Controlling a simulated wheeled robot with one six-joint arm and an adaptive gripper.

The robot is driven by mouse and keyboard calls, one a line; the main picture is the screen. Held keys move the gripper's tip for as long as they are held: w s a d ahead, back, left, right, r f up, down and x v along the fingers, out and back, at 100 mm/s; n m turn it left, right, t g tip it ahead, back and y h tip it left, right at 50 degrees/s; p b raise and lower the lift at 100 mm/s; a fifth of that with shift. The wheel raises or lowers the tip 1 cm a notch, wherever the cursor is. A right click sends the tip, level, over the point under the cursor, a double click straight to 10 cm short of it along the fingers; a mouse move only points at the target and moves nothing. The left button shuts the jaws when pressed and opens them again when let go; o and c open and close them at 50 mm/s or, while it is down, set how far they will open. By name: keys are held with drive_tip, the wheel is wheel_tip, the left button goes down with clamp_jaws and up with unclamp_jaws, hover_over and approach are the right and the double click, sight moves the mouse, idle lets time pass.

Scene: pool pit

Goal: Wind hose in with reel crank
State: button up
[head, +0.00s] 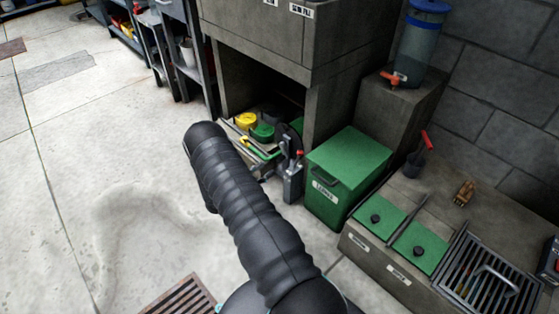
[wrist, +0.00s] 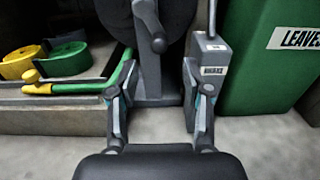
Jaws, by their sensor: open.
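The hose reel (wrist: 172,18) is a dark round drum on a grey stand (wrist: 152,82), upper middle in the wrist view. A grey crank arm with a dark knob (wrist: 157,42) crosses its front. The green hose (wrist: 125,75) comes off the left side and ends in a yellow nozzle (wrist: 36,88). In the head view the reel (head: 284,138) is partly hidden behind my arm. My gripper (wrist: 158,92) is open and empty, its fingers apart on either side of the stand and below the knob. I cannot tell whether they touch anything.
A small grey labelled box (wrist: 212,62) with a lever stands right of the reel. A green LEAVES bin (head: 345,175) is beside it. Yellow and green rolls (wrist: 65,58) lie left. A concrete block (head: 385,240) with a grate fills the right.

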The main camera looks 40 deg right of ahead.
sight(280, 160)
drive_tip(key=d, duration=0.9)
drive_tip(key=shift+w, duration=0.35)
clamp_jaws()
drive_tip(key=shift+a, duration=0.2)
drive_tip(key=shift+d, duration=0.1)
